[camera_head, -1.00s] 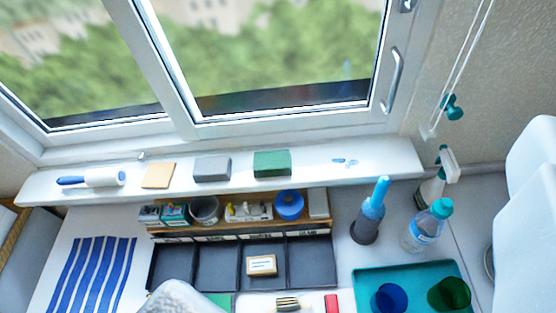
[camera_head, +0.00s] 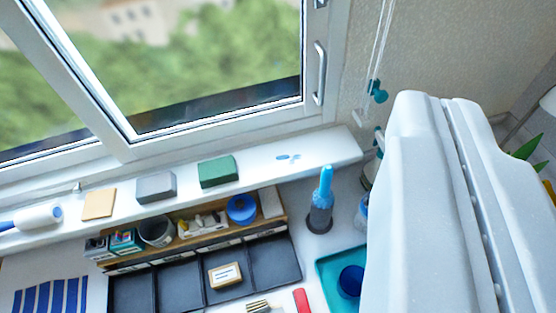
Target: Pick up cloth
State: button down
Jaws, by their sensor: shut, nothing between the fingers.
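A cloth with blue and white stripes (camera_head: 52,296) lies flat on the white worktop at the bottom left. Its lower part is cut off by the picture edge. A flat tan square (camera_head: 99,204) lies on the windowsill; I cannot tell whether it is cloth or sponge. My gripper's fingers do not show. A large white part of my arm fills the right side and is well apart from the striped cloth in the picture.
The windowsill (camera_head: 322,158) also carries a lint roller (camera_head: 38,217), a grey block (camera_head: 156,187) and a green block (camera_head: 217,171). Below are a dark compartment tray (camera_head: 180,288), a blue-topped bottle (camera_head: 321,205) and a teal tray (camera_head: 328,272). My arm hides the right side.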

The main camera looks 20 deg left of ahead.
aim_at(224, 169)
jog(key=u, duration=2.25)
jog(key=k, duration=1.05)
jog(key=z, duration=0.75)
jog(key=i, duration=1)
jog(key=z, duration=0.05)
